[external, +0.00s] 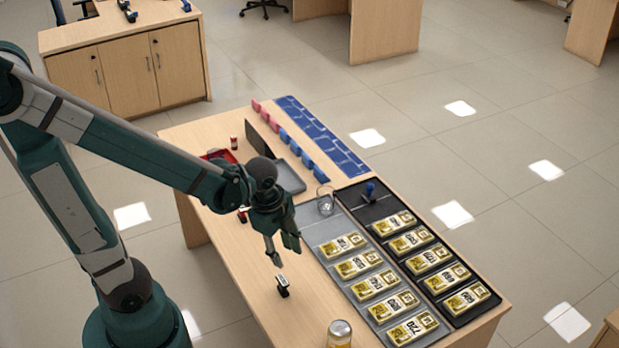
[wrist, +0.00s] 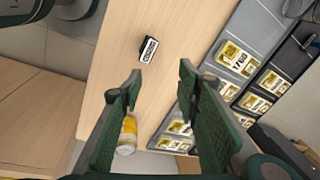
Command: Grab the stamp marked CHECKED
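A small black stamp with a white label (external: 283,287) lies on the wooden counter, just beyond my fingertips in the external view. In the wrist view the stamp (wrist: 149,49) sits past the fingertips, its label carrying dark print too small to read for certain. My gripper (external: 284,253) hangs above the counter near the stamp, apart from it. The wrist view shows the two fingers (wrist: 158,86) spread wide with nothing between them at the tips. A blue-handled stamp (external: 370,189) stands on the dark tray at the right.
A jar with yellow contents (external: 340,335) stands at the counter's front; it also shows in the wrist view (wrist: 128,135). Grey and black trays (external: 345,222) hold rows of yellow-labelled bundles (external: 376,284) at the right. A red tray (external: 219,156) lies behind my arm. Bare wood surrounds the black stamp.

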